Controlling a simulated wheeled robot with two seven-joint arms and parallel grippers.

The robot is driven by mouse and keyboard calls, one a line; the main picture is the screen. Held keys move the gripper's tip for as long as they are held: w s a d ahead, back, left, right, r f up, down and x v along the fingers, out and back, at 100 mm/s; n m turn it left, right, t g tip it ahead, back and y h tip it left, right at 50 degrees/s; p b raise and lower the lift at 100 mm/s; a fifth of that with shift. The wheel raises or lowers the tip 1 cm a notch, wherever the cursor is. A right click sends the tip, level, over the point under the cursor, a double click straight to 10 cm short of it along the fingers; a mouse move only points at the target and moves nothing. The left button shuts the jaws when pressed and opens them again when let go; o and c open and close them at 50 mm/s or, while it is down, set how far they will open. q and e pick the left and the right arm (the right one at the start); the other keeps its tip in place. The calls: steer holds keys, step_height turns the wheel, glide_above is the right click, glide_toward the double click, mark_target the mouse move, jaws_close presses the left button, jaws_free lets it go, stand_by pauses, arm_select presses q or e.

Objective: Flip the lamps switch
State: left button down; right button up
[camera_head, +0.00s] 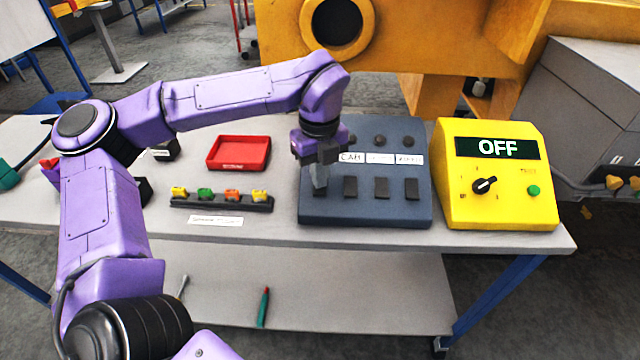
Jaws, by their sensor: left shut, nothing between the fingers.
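A dark blue switch panel (365,212) stands on the table. It has a row of black rocker switches, with white labels and round dark knobs or lights above them. One label (351,158) seems to read CAM; the labels to its right are too small to read surely. My left gripper (319,188) is shut and empty, pointing down at the leftmost switch. It hides most of that switch and its label, so I cannot tell which switch is for the lamps or whether the fingertips touch. My right gripper is not in view.
A yellow box (500,205) with an OFF display, a dial and a green button stands right of the panel. A red tray (239,153) and a dark rack (222,203) with several coloured pieces lie to the left. A large yellow machine (420,40) rises behind.

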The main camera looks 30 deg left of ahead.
arm_select(q)
steer(key=shift+f, duration=0.35)
steer(key=shift+s, duration=0.1)
step_height(320, 180, up, 7)
steer(key=p, duration=0.4)
steer(key=shift+p, duration=0.4)
stand_by(0.3)
